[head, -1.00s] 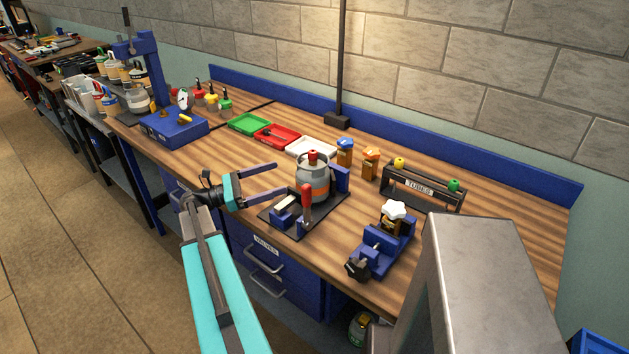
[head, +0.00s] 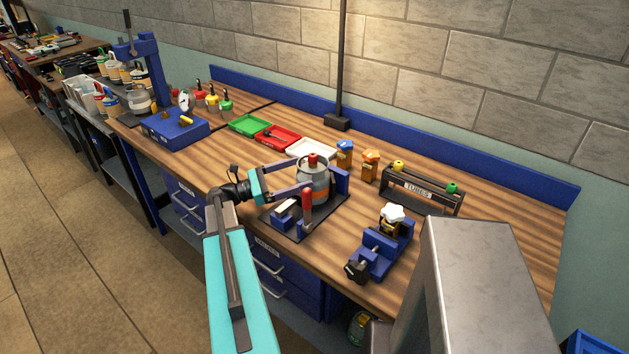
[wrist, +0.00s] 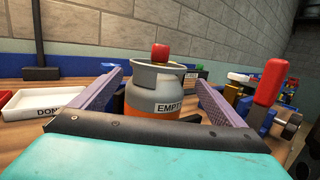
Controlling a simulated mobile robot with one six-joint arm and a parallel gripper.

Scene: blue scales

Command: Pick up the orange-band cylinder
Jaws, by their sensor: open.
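The orange-band cylinder (head: 313,180) is a grey gas cylinder with a red cap. It stands upright on a dark fixture plate (head: 290,229) on the workbench. In the wrist view the cylinder (wrist: 152,88) shows its orange lower band and an "EMPTY" label. My gripper (head: 301,175) is open, with one finger on each side of the cylinder. I cannot tell whether the fingers touch it. The cylinder's lowest part is hidden behind my gripper in the wrist view.
A red-handled clamp (head: 307,207) stands on the plate close to the cylinder. A blue vise (head: 379,249) is to the right.

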